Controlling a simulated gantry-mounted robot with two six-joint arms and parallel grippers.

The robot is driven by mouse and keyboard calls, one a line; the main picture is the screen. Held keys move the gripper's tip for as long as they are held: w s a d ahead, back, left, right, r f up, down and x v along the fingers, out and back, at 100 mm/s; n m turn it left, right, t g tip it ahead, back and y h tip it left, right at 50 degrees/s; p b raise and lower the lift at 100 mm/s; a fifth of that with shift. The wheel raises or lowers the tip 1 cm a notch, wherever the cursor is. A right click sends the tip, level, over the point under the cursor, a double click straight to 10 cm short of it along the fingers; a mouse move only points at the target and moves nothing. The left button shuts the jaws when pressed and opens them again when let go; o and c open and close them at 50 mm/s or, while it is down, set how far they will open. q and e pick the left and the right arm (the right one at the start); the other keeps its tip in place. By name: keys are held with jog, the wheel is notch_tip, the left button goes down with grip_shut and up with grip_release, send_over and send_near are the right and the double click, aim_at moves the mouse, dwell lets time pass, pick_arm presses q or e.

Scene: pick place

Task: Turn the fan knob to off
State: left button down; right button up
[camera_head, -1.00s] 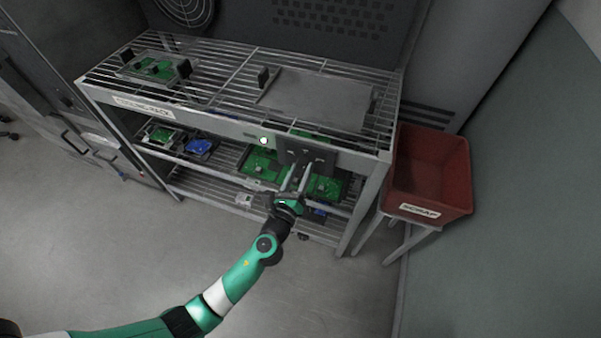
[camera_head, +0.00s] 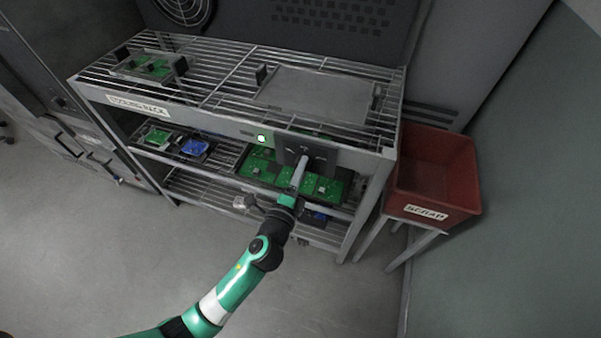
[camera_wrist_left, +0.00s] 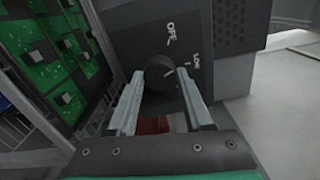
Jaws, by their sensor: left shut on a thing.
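The fan control panel (camera_head: 322,157) is a dark plate on the front of the cooling rack. In the left wrist view the panel (camera_wrist_left: 205,50) carries the words OFF and LOW. The dark round fan knob (camera_wrist_left: 158,70) sits below these words; a short white line shows at its right side. I cannot tell for sure which label the knob points at. My left gripper (camera_head: 300,166) reaches the panel from the front. In the left wrist view its fingers (camera_wrist_left: 159,76) are shut on the knob, one on each side. The head view hides the knob behind the fingers. My right gripper is not in view.
The cooling rack's front rail (camera_head: 215,122) has a small lit lamp (camera_head: 262,138). Green boards (camera_head: 262,165) lie on the shelf below, close to the gripper. A grey tray (camera_head: 315,92) is on top. A red scrap bin (camera_head: 437,180) stands at the right.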

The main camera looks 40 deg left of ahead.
pick_arm(q)
jog(key=shift+n+b, duration=1.65)
jog(key=shift+n, duration=2.15)
jog(key=shift+r, duration=0.1)
jog(key=shift+c, duration=1.5)
grip_release()
jog(key=p+v, duration=0.1)
jog(key=v, duration=1)
jog(key=shift+s+d, duration=0.15)
jog(key=shift+s, duration=0.1)
